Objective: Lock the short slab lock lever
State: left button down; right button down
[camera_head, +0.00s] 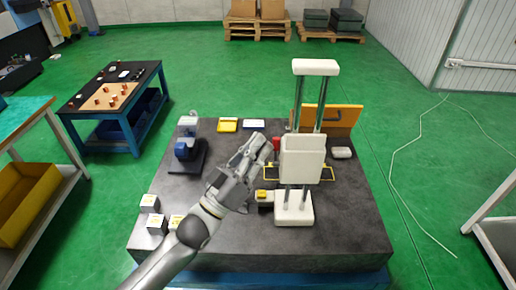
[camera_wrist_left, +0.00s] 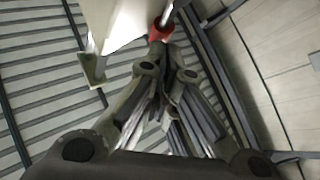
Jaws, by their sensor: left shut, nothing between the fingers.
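A white machine block (camera_head: 302,160) stands on the dark table, with rods rising to a white top slab (camera_head: 315,67). A small red part (camera_head: 276,143), which looks like the lock lever's knob, is at the block's left side. The red part also shows in the left wrist view (camera_wrist_left: 161,31), with a pale rod through it. My left gripper (camera_head: 264,144) is shut and empty, its fingertips close beside the red part. In the left wrist view the fingertips (camera_wrist_left: 163,58) are just below it; I cannot tell whether they touch. My right gripper is not in view.
A white base with short rods (camera_head: 294,208) stands in front of the block. Yellow and white trays (camera_head: 227,125) lie at the back of the dark table (camera_head: 340,235). Small white cubes (camera_head: 150,203) sit at its left edge. An orange panel (camera_head: 343,118) stands behind the block.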

pick_arm(q)
jog(key=shift+w+f+n+y, duration=0.3)
jog(key=shift+w+n+y, duration=0.1)
jog(key=shift+w, duration=0.45)
jog(key=shift+w+f+n+y, duration=0.25)
jog(key=shift+w+n+y, duration=0.15)
jog(key=shift+w, duration=0.45)
jog(key=shift+w+b, duration=0.1)
jog(key=shift+b, duration=0.2)
